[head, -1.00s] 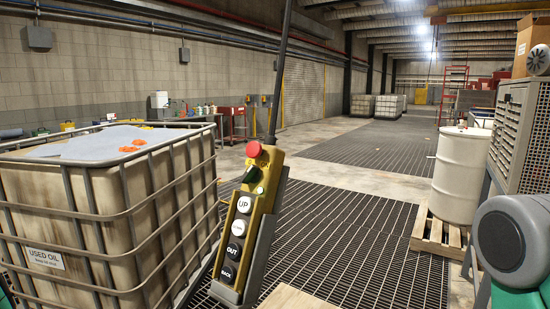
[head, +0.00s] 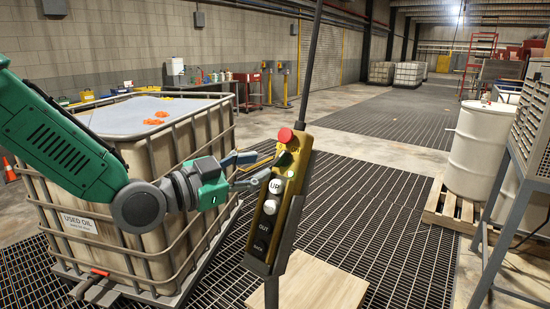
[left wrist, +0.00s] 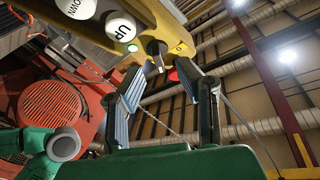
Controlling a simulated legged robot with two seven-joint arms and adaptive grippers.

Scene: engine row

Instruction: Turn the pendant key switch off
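The yellow pendant (head: 298,180) hangs tilted on its cable. It has a red mushroom button (head: 286,135) on top and a column of push buttons below. The dark key switch (head: 283,160) sits just under the red button. My left gripper (head: 259,167) reaches in from the left, its open fingers pointing at the key switch. In the left wrist view, the pendant (left wrist: 181,42) is seen from below and the key (left wrist: 157,57) shows between the two spread fingertips. Whether a finger touches it, I cannot tell. My right gripper is out of view.
A caged used-oil tank (head: 160,165) stands behind and below my left arm. A white drum (head: 481,150) on a wooden pallet (head: 447,205) and a metal stand are at right. A pale wooden board (head: 318,284) lies below the pendant. The grated aisle beyond is clear.

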